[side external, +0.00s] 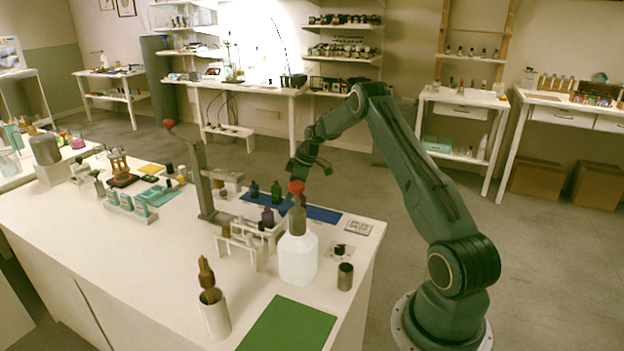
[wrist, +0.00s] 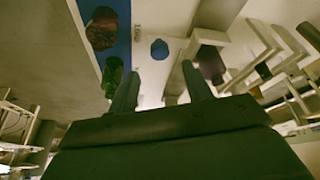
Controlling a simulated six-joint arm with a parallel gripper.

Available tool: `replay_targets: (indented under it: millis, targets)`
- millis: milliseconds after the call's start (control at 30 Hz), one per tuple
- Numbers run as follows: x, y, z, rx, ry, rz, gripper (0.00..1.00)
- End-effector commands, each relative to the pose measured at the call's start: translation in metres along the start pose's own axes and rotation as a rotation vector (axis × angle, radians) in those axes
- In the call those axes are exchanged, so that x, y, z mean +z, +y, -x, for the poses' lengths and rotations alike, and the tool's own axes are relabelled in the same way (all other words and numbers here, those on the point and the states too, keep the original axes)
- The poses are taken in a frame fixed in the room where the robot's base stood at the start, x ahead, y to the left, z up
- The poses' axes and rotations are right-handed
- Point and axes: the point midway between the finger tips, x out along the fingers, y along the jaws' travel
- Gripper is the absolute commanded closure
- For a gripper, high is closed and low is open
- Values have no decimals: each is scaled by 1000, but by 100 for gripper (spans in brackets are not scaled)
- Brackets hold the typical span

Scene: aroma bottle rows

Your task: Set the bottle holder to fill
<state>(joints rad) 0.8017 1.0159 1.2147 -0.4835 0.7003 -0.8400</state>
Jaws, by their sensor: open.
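My gripper (side external: 309,165) hangs above the blue mat (side external: 322,214), apart from the bottles. Its two fingers are spread with nothing between them in the wrist view (wrist: 161,85). A green bottle (side external: 277,191) and a dark teal bottle (side external: 254,188) stand at the mat's left end. A purple bottle (side external: 267,217) is at a low white holder (side external: 271,234); whether it is seated in a slot is unclear. A white rack (side external: 243,249) with a brown-topped bottle stands in front. The wrist view shows a green bottle (wrist: 113,75), a blue round top (wrist: 159,49) and a dark bottle (wrist: 212,65).
A large white jug (side external: 298,258) with a red-topped neck stands close below my gripper. A grey post (side external: 203,178) with a red-knobbed lever rises to the left. A dark cup (side external: 345,276), a white cup with droppers (side external: 215,316) and a green mat (side external: 288,326) lie nearer.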

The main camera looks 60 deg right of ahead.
Motion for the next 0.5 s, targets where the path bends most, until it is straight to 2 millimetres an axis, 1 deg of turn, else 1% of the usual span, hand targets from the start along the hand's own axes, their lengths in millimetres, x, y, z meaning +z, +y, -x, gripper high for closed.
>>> replay_targets:
  millis: [33, 100, 300, 500]
  targets:
    - [0, 0, -9, -2, 0, 0, 50]
    - [0, 0, -20, -1, 0, 1, 50]
    - [0, 0, -48, 0, 0, 1, 50]
    - [0, 0, -64, 1, 0, 1, 50]
